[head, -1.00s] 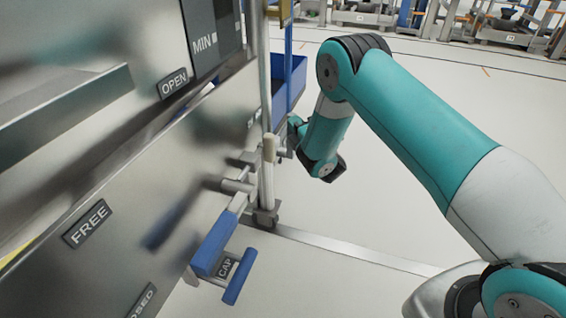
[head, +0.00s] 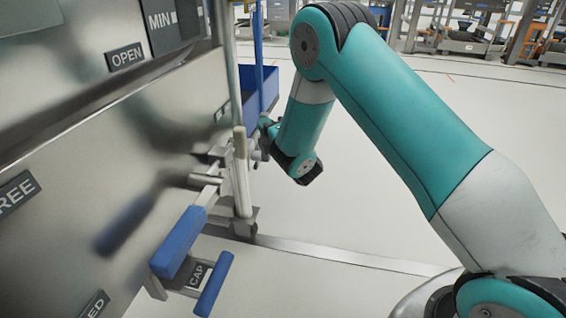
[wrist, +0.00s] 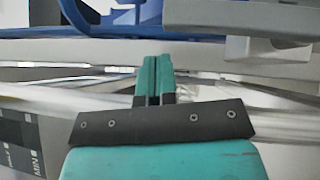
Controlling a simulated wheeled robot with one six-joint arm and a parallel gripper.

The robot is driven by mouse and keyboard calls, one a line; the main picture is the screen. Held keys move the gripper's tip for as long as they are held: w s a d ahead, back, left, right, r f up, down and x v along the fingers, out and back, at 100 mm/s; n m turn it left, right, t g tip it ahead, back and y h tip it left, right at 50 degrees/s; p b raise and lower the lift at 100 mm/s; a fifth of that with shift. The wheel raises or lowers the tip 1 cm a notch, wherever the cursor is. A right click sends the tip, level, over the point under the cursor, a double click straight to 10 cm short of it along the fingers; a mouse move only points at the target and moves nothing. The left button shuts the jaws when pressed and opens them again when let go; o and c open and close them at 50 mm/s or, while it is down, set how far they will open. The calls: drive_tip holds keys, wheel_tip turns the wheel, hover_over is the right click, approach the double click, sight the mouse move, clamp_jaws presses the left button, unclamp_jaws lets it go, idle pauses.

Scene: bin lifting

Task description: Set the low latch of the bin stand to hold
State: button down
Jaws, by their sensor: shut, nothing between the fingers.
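A steel panel (head: 75,155) fills the left of the head view. A lever with a blue grip (head: 178,242) hangs from a metal pivot (head: 207,181) in front of it, pointing down toward the lower left. I cannot tell for certain that this is the low latch. A partly cut-off FREE label (head: 15,190) is on the panel, left of the lever; no HOLD label is readable. My gripper is by the upright post (head: 241,170), above and right of the lever, mostly hidden in the head view. In the wrist view its teal fingers (wrist: 154,62) are together and empty.
A blue bar (head: 214,285) with a CAP label (head: 197,275) sits below the lever. An OPEN label (head: 126,57) is higher on the panel. A blue bin (head: 257,92) stands behind the post.

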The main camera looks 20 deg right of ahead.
drive_tip(key=s+d+b, duration=0.1)
drive_tip(key=s+b, duration=0.1)
drive_tip(key=s, duration=0.8)
drive_tip(key=shift+s+b, duration=0.3)
drive_tip(key=shift+b, duration=0.1)
drive_tip(key=shift+r, duration=0.15)
